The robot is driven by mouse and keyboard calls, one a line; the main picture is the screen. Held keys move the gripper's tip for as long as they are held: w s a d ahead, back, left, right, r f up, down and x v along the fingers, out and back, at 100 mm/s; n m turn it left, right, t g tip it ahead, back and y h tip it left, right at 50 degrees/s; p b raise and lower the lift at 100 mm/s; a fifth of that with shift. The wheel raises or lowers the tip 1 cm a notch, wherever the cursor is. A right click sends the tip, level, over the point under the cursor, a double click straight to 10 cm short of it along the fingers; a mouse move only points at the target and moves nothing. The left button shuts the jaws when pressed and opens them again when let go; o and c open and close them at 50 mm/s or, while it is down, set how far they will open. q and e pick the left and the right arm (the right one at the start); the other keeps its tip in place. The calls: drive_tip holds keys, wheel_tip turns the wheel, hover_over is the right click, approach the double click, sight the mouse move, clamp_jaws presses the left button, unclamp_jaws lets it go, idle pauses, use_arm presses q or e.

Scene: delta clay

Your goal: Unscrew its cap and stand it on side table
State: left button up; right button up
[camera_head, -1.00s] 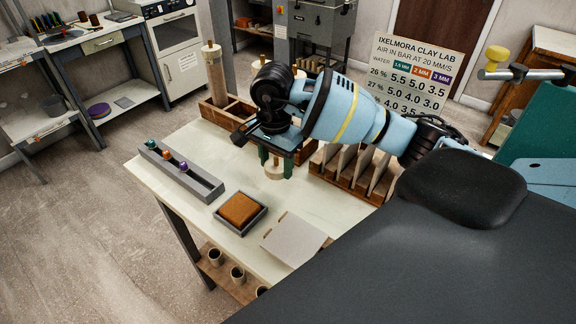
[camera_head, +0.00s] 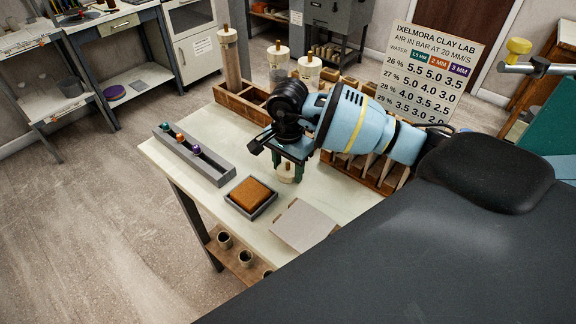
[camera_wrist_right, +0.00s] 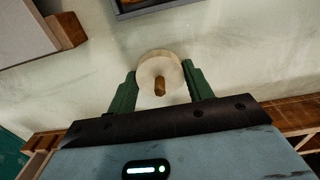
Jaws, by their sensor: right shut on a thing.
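My right gripper (camera_head: 287,168) points down over the pale side table (camera_head: 220,146). Its green fingers are shut on a round cream cap (camera_wrist_right: 150,68) with a brown peg in its middle. In the head view the cap (camera_head: 288,176) shows just below the fingers, low over or on the tabletop; I cannot tell whether it touches. Three upright tubes with similar cream tops stand behind the gripper: a brown-filled one (camera_head: 231,62), a clearer one (camera_head: 278,73) and one partly hidden by my arm (camera_head: 308,72). My left gripper is out of view.
A wooden rack (camera_head: 240,103) holds tubes at the table's back. A grey rail (camera_head: 214,168) with coloured nozzles, a grey tray with a brown block (camera_head: 250,194) and a pale board (camera_head: 302,226) lie in front. Slotted wood with upright slabs (camera_head: 360,170) stands right.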

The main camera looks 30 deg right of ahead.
sight(287, 163)
drive_tip(key=shift+f, duration=0.2)
drive_tip(key=o, duration=1.1)
drive_tip(key=shift+r, duration=0.3)
wheel_tip(287, 163, up, 12)
drive_tip(key=shift+f, duration=0.1)
